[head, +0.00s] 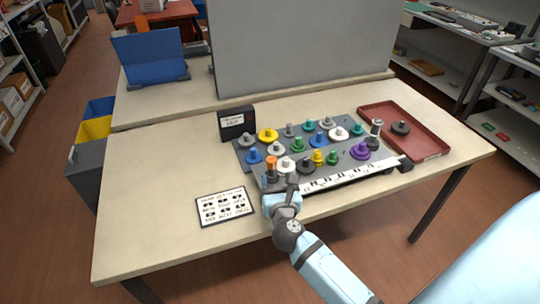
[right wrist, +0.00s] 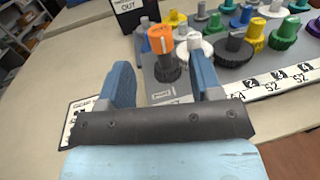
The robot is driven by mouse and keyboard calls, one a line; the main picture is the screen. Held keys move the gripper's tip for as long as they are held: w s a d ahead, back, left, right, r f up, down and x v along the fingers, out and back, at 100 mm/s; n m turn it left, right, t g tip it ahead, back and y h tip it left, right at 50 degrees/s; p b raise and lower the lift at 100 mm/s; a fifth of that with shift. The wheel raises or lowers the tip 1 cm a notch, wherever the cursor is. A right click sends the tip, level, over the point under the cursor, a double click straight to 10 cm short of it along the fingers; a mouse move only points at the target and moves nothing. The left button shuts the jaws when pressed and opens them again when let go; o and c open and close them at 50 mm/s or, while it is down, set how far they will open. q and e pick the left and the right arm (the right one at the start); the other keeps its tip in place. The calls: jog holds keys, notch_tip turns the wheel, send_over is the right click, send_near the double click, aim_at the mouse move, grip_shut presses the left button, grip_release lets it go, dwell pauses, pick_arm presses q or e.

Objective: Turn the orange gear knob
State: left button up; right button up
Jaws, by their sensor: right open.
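The orange gear knob (head: 271,162) is at the front left corner of a grey board (head: 357,177) on the table. In the right wrist view the orange knob (right wrist: 160,40) has an orange top above a dark toothed base, and stands upright. My right gripper (head: 280,187) is at the front left corner of the board, just in front of the knob. In the right wrist view its two blue fingers (right wrist: 162,80) are apart, and the knob shows between and beyond them. No contact with the knob is visible. My left gripper is not in view.
Several coloured gear knobs crowd the board, with a white one (head: 286,164) close to the orange one. A black box (head: 237,122) stands behind left. A label card (head: 224,206) lies front left. A red tray (head: 433,148) is at the right. The table's left side is clear.

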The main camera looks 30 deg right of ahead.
aim_at(272, 169)
jog(key=x, duration=1)
jog(key=shift+w+p, duration=0.15)
jog(key=shift+p, duration=0.15)
jog(key=c, duration=0.9)
